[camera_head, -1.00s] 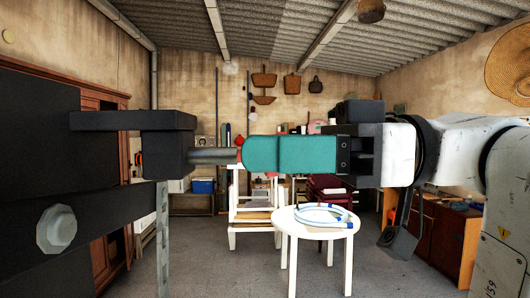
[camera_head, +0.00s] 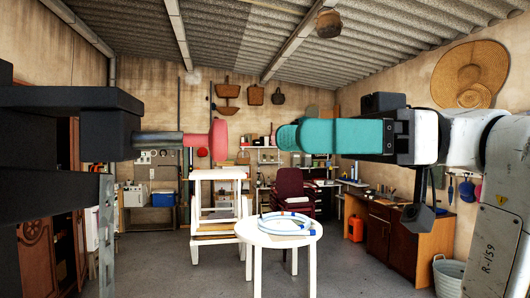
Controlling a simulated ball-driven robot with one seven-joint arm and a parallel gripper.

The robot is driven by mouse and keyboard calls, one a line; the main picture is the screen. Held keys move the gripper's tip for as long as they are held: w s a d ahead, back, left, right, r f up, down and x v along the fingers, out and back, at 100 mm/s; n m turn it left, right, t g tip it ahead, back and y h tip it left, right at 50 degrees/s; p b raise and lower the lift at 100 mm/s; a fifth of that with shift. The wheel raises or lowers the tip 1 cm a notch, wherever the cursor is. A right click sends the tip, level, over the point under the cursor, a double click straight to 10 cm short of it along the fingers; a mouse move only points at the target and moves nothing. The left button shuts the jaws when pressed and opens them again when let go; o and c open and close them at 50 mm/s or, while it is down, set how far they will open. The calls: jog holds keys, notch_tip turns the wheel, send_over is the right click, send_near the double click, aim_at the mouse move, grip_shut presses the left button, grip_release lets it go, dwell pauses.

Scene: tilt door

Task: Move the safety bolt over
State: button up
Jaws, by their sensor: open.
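The safety bolt is a grey rod (camera_head: 158,140) with a round pink-red knob (camera_head: 218,141) on its right end. It sticks out to the right from a dark block (camera_head: 108,137) on a dark frame at the left. My gripper (camera_head: 284,136), with teal fingers, is right of the knob at about the same height. A clear gap separates its tips from the knob. It is open and empty; its fingers overlap in this side view, so the opening between them is hidden.
A white round table (camera_head: 276,241) with a coiled hose (camera_head: 286,224) stands below the gap. A white wooden frame (camera_head: 216,176) and a dark red chair (camera_head: 290,189) stand behind it. A brown cabinet (camera_head: 382,238) is at right. Grey floor is open in front.

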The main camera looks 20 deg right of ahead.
jog(key=shift+s+d, duration=0.2)
jog(key=shift+d, duration=0.9)
